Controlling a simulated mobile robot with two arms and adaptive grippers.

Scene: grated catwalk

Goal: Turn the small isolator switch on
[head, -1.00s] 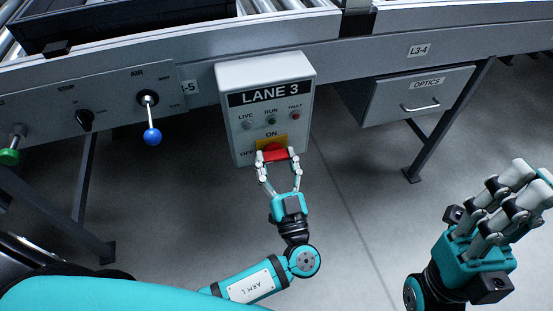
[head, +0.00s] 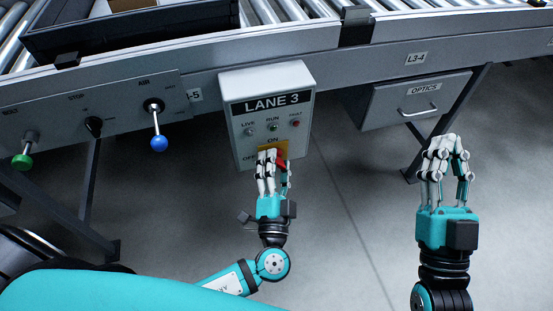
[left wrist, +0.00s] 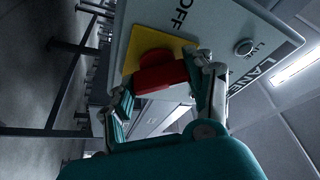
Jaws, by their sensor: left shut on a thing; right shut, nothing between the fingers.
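The small isolator switch is a red handle (head: 282,159) on a yellow plate (head: 267,149), low on the grey LANE 3 box (head: 235,125). ON is printed above it and OFF to its left. My left gripper (head: 271,158) is shut on the handle, and its fingers hide much of it in the head view. In the left wrist view the red handle (left wrist: 162,75) sits between the fingers, its long side running roughly toward the LANE lettering, so it appears about upright on the box. My right gripper (head: 445,145) is shut and empty, out to the right.
Above the switch are the LIVE, RUN (head: 272,128) and FAULT lamps; RUN looks greenish. To the left, a panel carries a blue-ended lever (head: 159,143), a black knob (head: 93,126) and a green-ended lever (head: 22,161). An OPTICS drawer (head: 420,98) hangs right. Open floor lies between.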

